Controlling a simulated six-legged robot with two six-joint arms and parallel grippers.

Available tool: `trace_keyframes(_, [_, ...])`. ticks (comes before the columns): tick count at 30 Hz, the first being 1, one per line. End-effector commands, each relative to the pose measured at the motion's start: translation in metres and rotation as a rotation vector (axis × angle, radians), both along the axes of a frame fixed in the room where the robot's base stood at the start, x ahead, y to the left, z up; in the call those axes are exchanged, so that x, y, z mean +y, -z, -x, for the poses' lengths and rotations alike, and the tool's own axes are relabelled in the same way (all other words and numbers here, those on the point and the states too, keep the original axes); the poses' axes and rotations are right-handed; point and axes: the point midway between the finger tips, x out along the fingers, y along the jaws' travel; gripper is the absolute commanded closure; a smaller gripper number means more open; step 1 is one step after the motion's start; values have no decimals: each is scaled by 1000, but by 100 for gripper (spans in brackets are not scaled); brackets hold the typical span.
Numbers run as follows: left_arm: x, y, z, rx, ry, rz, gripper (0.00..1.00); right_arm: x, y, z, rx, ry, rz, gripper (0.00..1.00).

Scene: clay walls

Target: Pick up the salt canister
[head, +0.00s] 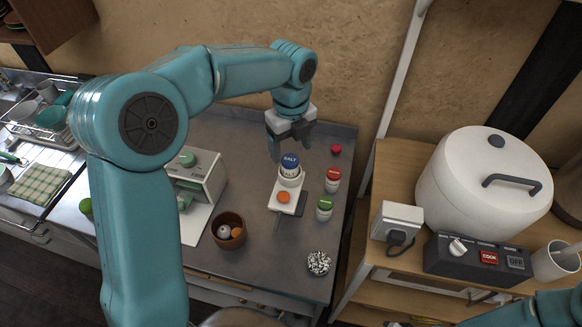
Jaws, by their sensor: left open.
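The salt canister (290,165) has a blue top marked SALT and a white lower part. It stands upright on the grey counter (240,150), at the back end of a white board-like item (287,198) with an orange spot on it. My left gripper (289,146) points down just above and behind the canister, with its fingers apart and nothing between them. Whether the fingers flank the canister's top is hard to tell. My right gripper is out of view; only a teal arm part shows at the bottom right.
A red-topped jar (333,180) and a green-topped jar (324,209) stand close to the right. A small red ball (336,149) lies behind them. A brown bowl (229,231) and a white machine (198,182) are to the left. A speckled ball (318,263) lies in front.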

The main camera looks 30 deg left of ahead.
Motion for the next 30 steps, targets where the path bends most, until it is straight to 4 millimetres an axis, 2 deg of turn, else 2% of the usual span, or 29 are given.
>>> trace_keyframes(7, [1,22,-1,5,-1,1,25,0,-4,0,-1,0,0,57])
trace_keyframes(12, [3,50,-3,4,0,0,25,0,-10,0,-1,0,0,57])
trace_keyframes(15, [3,60,-4,3,0,1,25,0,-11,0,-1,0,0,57])
trace_keyframes(23, [3,63,-4,0,0,0,25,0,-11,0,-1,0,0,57])
trace_keyframes(28, [3,63,-4,1,0,1,80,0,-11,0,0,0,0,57])
trace_keyframes(29, [3,63,-4,1,0,1,88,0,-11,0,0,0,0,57])
trace_keyframes(30, [3,63,-4,1,0,1,88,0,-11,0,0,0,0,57])
